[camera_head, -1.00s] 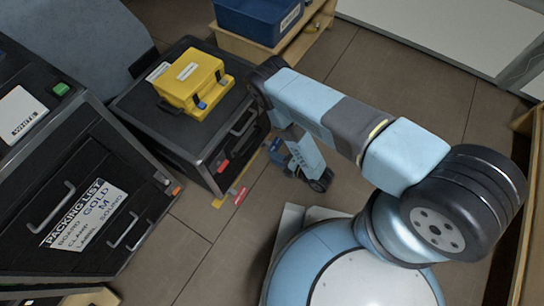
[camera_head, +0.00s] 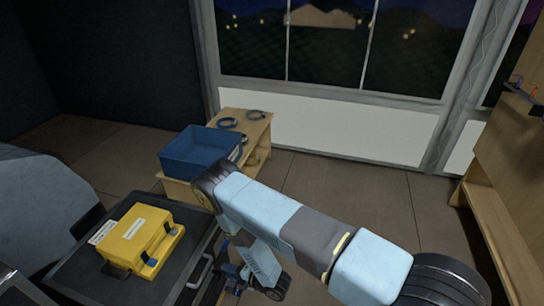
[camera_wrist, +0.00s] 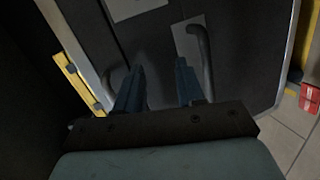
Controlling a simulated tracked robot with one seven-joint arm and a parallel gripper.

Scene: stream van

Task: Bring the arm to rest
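My arm (camera_head: 310,235) is bent in the head view, its upper links running from lower right to a dark joint and its forearm hanging down from there. My gripper (camera_wrist: 159,88) shows in the wrist view with two dark blue fingers apart and nothing visible between them. The fingers point at the side of a black case (camera_wrist: 240,75) with curved grey handles and pale papers on it. I cannot tell whether the fingers touch it. In the head view the gripper is small and partly hidden near the black case's right side.
A yellow case (camera_head: 138,240) lies on a black case (camera_head: 95,276) at lower left. A blue bin (camera_head: 198,158) and cable loops (camera_head: 228,123) sit on a wooden bench (camera_head: 262,130). A wooden shelf (camera_head: 490,225) stands at right. Floor (camera_head: 350,190) before the windows is clear.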

